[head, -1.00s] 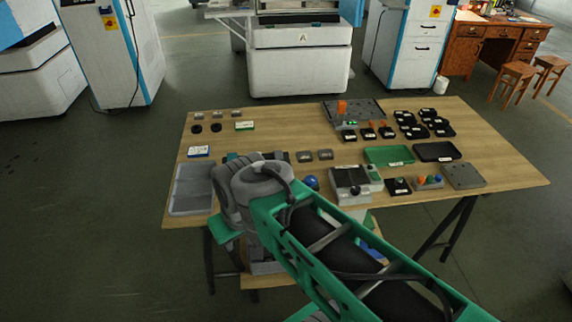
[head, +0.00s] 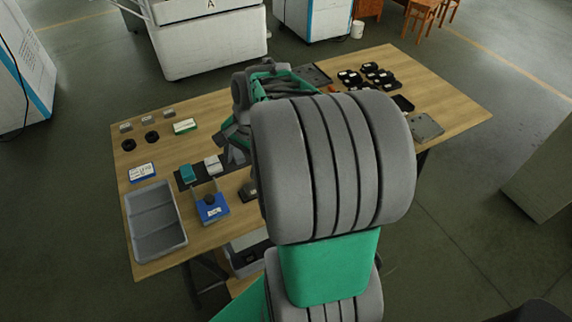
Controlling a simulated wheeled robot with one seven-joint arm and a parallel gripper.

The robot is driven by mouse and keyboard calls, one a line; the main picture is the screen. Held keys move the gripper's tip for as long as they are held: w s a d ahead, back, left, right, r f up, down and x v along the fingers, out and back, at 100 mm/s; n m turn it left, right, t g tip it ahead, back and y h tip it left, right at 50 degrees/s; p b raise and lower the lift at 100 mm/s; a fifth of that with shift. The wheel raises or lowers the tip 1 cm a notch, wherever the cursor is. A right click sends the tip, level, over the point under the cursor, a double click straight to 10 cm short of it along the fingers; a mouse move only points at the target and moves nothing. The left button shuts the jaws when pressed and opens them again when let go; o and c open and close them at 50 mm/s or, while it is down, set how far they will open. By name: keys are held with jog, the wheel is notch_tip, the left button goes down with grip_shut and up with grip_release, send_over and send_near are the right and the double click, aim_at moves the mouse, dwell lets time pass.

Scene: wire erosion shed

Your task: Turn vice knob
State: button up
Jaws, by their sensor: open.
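My arm crosses the middle of the head view and hides much of the table (head: 215,110). My gripper (head: 236,150) shows as a dark, partly covered shape left of my large grey joint, over the table's middle; its jaws are open, with nothing seen between them. I cannot pick out the vice knob for certain.
A grey tray (head: 156,222) lies at the front left. Teal and white blocks (head: 200,168) sit on a dark strip. Black rings (head: 151,137), small grey blocks and a green-white box (head: 185,126) lie farther back. Black parts (head: 370,75) and a grey plate (head: 426,125) are at right.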

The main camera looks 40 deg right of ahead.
jog(key=s+d+f+m+t+y, duration=0.1)
jog(key=s+d+f+m, duration=0.1)
jog(key=d+f+m, duration=0.4)
jog(key=s+d+f+m+y, duration=0.1)
jog(key=s+d+m, duration=0.1)
jog(key=d+m, duration=0.7)
jog(key=shift+n, duration=0.7)
jog(key=x, duration=0.2)
jog(key=d+x, duration=0.1)
jog(key=x, duration=0.1)
jog(key=p+x, duration=0.1)
jog(key=x, duration=0.2)
jog(key=shift+w+d+f, duration=0.15)
jog(key=shift+w+f, duration=0.05)
jog(key=shift+c, duration=0.4)
grip_shut()
